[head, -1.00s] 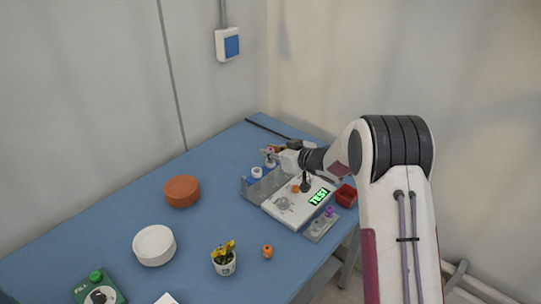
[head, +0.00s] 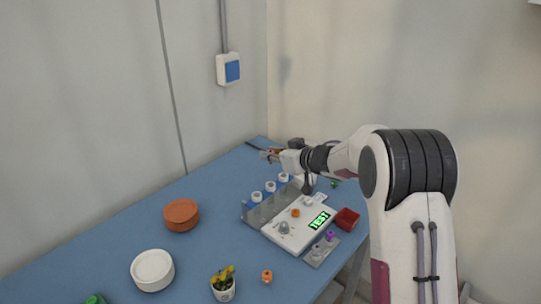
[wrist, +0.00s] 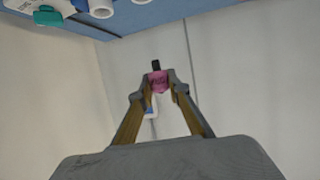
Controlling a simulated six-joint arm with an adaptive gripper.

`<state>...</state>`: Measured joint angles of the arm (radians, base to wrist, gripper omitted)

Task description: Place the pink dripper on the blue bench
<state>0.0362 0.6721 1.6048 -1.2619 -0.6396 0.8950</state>
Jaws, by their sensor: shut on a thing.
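My gripper (wrist: 159,92) is shut on a small pink dripper (wrist: 158,79) with a dark tip, seen between the fingers in the wrist view. In the head view my gripper (head: 268,154) is above the far end of the blue bench (head: 205,248), beyond the grey rack. The dripper is too small to make out clearly there. The wrist view has pale wall behind the dripper and the bench along its top edge, so the dripper appears clear of the bench surface.
A grey rack (head: 262,213) with several white-topped tubes stands beside a white device (head: 296,239) with a green display. The bench's middle has free room.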

